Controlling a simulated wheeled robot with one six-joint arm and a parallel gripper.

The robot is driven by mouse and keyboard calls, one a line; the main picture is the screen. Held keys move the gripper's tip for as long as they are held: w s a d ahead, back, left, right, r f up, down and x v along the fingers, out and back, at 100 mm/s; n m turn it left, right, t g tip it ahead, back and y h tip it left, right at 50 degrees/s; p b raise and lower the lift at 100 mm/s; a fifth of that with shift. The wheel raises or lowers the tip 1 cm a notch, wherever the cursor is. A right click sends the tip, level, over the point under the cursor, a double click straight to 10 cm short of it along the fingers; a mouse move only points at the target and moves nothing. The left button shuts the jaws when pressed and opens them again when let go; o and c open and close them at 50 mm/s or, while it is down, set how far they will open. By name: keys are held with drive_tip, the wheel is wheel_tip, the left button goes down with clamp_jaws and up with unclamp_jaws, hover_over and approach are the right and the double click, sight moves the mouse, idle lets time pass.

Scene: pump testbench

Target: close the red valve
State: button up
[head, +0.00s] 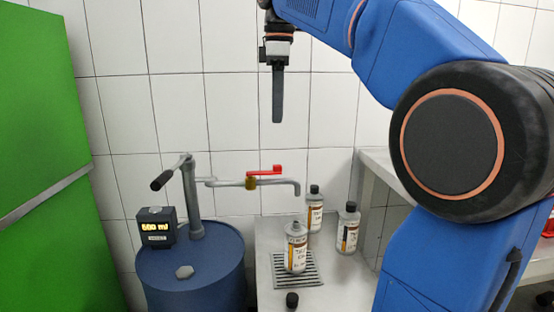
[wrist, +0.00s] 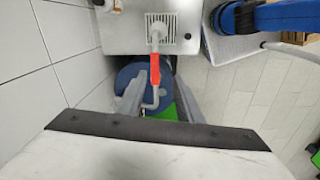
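The red valve (head: 265,171) has a flat red lever on a brass body, set in a thin grey pipe. Its lever lies roughly in line with the pipe. It also shows in the wrist view (wrist: 155,69), between my fingers in the picture. My gripper (head: 277,119) points straight down, well above the valve and not touching it. In the wrist view my gripper (wrist: 158,82) has its two fingers wide apart with nothing held. The pipe's spout (head: 297,189) bends down over an uncapped bottle (head: 296,250) on a drain grate (head: 313,281).
A blue drum (head: 195,282) carries a hand pump (head: 192,195) and a lit display (head: 156,227), which seems to read 500 ml. Two capped bottles (head: 314,210) (head: 348,230) stand behind the grate. A black cap (head: 292,300) lies in front. A green panel (head: 45,170) is left.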

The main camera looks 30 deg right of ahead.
sight(277, 165)
wheel_tip(277, 165, up, 3)
drive_tip(key=w+d+n, duration=0.1)
drive_tip(key=w+n, duration=0.1)
drive_tip(key=shift+g, duration=0.3)
wheel_tip(277, 165, down, 17)
drive_tip(key=shift+w, duration=0.1)
drive_tip(key=shift+c, duration=0.4)
clamp_jaws()
